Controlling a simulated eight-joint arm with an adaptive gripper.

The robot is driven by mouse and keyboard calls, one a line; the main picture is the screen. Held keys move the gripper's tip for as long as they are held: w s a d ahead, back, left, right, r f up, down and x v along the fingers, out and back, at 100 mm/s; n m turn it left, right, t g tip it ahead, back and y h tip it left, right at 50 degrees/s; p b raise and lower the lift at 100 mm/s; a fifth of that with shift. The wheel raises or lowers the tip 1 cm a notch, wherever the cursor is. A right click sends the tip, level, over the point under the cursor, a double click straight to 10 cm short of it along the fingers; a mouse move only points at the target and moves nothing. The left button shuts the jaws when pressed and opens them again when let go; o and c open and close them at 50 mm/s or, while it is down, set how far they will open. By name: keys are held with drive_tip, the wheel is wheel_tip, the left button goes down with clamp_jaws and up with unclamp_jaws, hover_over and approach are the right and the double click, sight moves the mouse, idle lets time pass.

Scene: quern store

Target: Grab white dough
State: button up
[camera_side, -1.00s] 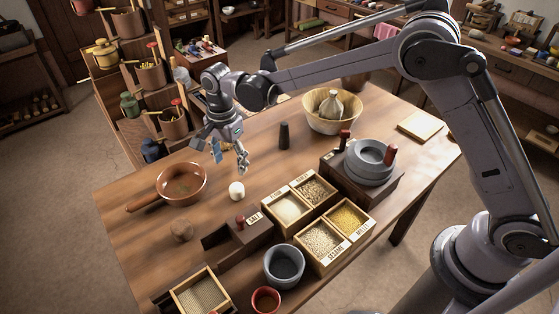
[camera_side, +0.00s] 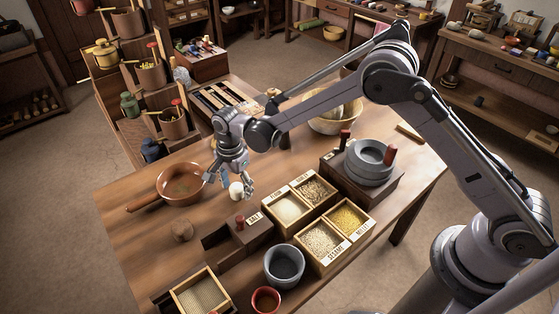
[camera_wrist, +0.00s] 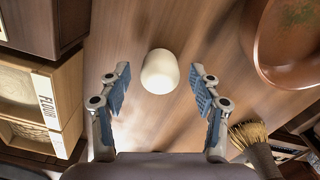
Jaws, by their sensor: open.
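The white dough (camera_side: 236,190) is a small rounded lump on the wooden table, right of the copper-brown pan (camera_side: 182,184). It also shows in the wrist view (camera_wrist: 160,72), centred ahead of the fingers. My gripper (camera_side: 229,184) is low over the table at the dough in the side view. In the wrist view my gripper (camera_wrist: 160,92) is open, with one blue-padded finger on each side of the dough and a gap on both sides. The fingers do not touch it there. Its exact height above the table is hard to tell.
A divided wooden box of flour (camera_side: 290,207) and grains stands right of the dough, its flour label also in the wrist view. A dark box with a red knob (camera_side: 240,222) sits in front. A brush (camera_wrist: 252,135) lies near the right finger. The stone quern (camera_side: 370,162) stands farther right.

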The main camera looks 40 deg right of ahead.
drive_tip(key=c, duration=1.3)
drive_tip(key=shift+o, duration=0.2)
drive_tip(key=shift+r, duration=0.1)
